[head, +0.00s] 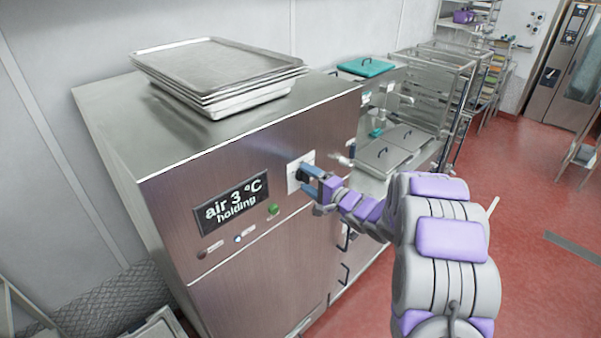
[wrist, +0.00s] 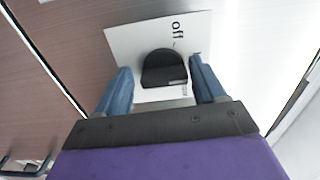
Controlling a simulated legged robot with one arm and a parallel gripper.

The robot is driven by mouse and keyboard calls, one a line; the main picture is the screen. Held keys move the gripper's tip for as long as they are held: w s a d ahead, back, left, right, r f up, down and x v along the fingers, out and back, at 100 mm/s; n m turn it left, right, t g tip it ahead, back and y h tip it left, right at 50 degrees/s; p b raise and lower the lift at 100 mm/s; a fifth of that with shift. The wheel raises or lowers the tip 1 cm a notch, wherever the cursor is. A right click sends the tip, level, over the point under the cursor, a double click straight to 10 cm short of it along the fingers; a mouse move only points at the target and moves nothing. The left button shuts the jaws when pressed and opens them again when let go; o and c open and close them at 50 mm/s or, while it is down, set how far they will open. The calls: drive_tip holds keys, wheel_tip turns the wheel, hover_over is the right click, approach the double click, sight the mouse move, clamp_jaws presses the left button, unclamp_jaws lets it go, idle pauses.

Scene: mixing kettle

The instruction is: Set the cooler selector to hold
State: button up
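The cooler is the steel cabinet (head: 270,250) with a dark display (head: 231,202) reading "air 3 °C holding". Its selector is a black knob (wrist: 164,70) on a white plate (wrist: 125,40); "off" is printed beside the knob, and another small label is mostly hidden. My gripper (wrist: 163,85) is at the selector, with its blue fingers open on either side of the knob. A narrow gap shows on the left; the right finger is very close, and I cannot tell whether it touches. In the head view, my gripper (head: 318,182) partly covers the selector. Which mark the knob points to is unclear.
A green button (head: 273,209) and small controls sit below the display. Stacked metal trays (head: 218,70) lie on the cabinet top. A lower counter with lidded pans (head: 392,150) and a wire rack stand beyond. Red floor (head: 530,200) is open on the right.

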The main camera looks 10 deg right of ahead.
drive_tip(key=shift+o, duration=1.1)
drive_tip(key=shift+s+r, duration=0.1)
drive_tip(key=shift+s+d, duration=0.1)
drive_tip(key=v, duration=0.6)
drive_tip(key=shift+s+d, duration=0.25)
drive_tip(key=shift+s, duration=0.05)
